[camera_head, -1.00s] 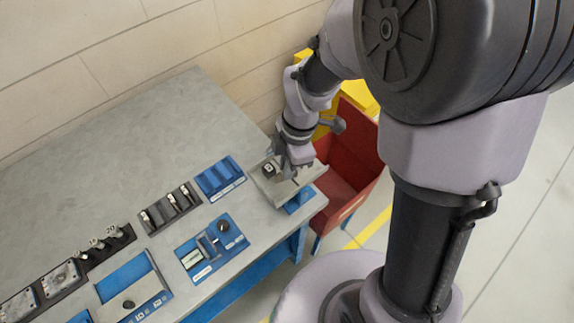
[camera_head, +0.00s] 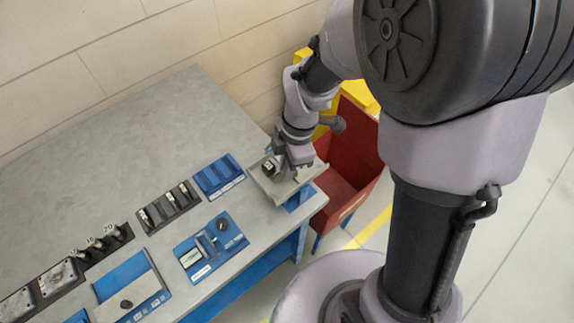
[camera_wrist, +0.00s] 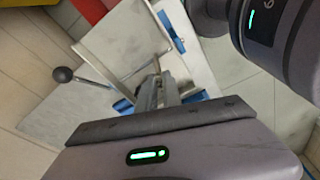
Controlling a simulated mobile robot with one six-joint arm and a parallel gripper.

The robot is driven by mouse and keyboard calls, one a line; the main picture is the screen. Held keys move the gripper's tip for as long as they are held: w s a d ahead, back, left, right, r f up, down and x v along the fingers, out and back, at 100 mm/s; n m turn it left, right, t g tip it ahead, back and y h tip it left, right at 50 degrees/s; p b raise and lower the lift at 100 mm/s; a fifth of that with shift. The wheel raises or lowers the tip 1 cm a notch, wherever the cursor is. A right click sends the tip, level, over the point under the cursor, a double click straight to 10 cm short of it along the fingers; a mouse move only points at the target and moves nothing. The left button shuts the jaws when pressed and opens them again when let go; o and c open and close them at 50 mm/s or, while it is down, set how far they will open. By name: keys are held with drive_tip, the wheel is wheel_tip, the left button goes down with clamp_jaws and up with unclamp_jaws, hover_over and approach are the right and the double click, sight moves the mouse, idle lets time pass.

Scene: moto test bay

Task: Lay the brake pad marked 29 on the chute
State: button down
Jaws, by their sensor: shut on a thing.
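My gripper (camera_head: 284,172) is shut on a small dark brake pad (camera_head: 268,168) with a pale mark, too small to read. The pad is over the grey chute (camera_head: 308,175) at the bench's right end; I cannot tell whether it touches the surface. In the wrist view, my gripper's fingers (camera_wrist: 160,92) point down toward the pale chute plate (camera_wrist: 125,38). The pad is not clearly visible there.
A red bin (camera_head: 350,160) stands right of the chute, with a yellow one behind. On the grey bench (camera_head: 150,120) are a blue slotted tray (camera_head: 218,175), a dark rack (camera_head: 168,207) holding upright pads, and a blue fixture (camera_head: 212,246). The bench's back is clear.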

idle(0.3)
drive_tip(key=c, duration=1.4)
unclamp_jaws()
drive_tip(key=shift+c, duration=0.2)
wheel_tip(320, 180, up, 7)
drive_tip(key=p, duration=0.5)
drive_tip(key=shift+r, duration=0.1)
